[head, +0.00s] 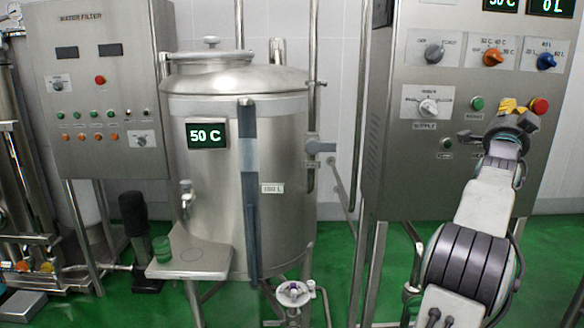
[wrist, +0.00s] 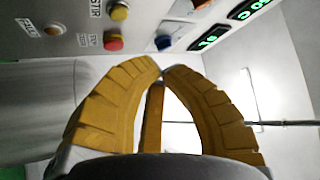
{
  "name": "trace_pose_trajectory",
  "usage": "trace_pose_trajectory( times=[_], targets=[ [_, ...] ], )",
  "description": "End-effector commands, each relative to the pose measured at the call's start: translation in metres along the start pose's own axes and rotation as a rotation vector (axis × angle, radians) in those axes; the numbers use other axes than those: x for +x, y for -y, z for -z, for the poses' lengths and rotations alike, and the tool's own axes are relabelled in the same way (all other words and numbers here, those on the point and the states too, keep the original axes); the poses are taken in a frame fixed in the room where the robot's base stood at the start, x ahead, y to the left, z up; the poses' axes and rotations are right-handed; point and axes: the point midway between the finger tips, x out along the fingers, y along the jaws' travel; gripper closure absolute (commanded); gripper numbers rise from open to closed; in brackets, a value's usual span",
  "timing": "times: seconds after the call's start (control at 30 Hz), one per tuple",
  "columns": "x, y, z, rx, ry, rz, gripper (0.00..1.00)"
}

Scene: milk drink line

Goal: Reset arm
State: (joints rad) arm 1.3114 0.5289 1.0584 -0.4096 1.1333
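My gripper (head: 511,107) is raised in front of the right control panel (head: 400,160), its yellow fingers close to the red button (head: 539,105) in the head view. In the wrist view my gripper (wrist: 161,70) has its curved yellow fingers drawn together, with the tips meeting or nearly so. A straight yellow piece stands between them. Nothing is held. My arm reaches up from the lower right of the head view. Whether the fingers touch the panel cannot be told.
The panel carries an orange knob (head: 493,57), a blue knob (head: 546,61) and a green button (head: 477,103). A steel tank (head: 225,180) reading 50 C stands left of it. A green cup (head: 162,249) sits on the tank's shelf (head: 215,262). The water filter panel (head: 85,30) stands far left.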

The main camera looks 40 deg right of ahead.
Motion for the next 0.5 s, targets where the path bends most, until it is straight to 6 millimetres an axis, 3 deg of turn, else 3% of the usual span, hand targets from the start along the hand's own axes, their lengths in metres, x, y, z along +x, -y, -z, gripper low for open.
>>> trace_pose_trajectory(
  times=[0.27, 0.5],
  targets=[
    [0.000, -0.010, -0.004, -0.141, 0.023, -0.041, 1.00],
    [-0.005, -0.043, -0.020, -0.334, 0.116, -0.168, 1.00]
  ],
)
